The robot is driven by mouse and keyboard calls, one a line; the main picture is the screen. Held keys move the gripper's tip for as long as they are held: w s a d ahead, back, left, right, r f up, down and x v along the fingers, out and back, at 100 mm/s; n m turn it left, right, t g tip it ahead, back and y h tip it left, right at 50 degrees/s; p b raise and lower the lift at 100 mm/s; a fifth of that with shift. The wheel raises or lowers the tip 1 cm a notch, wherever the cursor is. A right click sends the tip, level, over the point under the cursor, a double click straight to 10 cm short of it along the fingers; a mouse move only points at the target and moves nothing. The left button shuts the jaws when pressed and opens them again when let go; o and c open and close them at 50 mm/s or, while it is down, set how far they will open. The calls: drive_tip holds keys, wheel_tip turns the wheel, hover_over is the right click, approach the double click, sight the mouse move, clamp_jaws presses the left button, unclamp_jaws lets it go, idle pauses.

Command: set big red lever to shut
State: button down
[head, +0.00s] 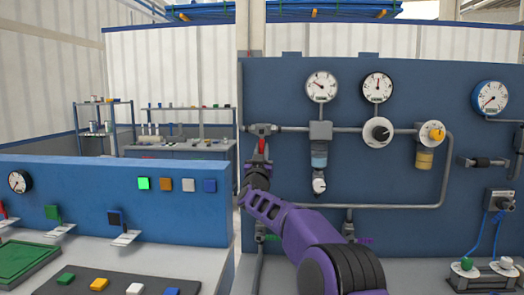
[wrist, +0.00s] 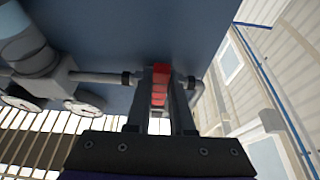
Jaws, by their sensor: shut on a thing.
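The big red lever (head: 262,145) hangs down from a valve (head: 262,129) on the horizontal pipe, at the left edge of the blue panel. It points roughly straight down, across the pipe. My gripper (head: 259,160) comes up from below and is shut on the lever. In the wrist view the red lever (wrist: 160,85) lies between the two dark fingers of my gripper (wrist: 161,98). The fingers hide the sides of the lever and part of the valve.
The blue panel (head: 285,95) carries round gauges (head: 322,86), a black knob (head: 378,132) and a yellow knob (head: 433,132) right of the lever. A lower blue console (head: 100,180) with coloured buttons stands at left. A pipe (head: 380,206) runs below.

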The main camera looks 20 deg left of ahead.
drive_tip(key=c, duration=0.8)
unclamp_jaws()
drive_tip(key=b+v, duration=0.2)
drive_tip(key=v, duration=1.5)
drive_tip(key=shift+s+b, duration=0.2)
drive_tip(key=shift+b, duration=0.2)
drive_tip(key=shift+r, duration=0.1)
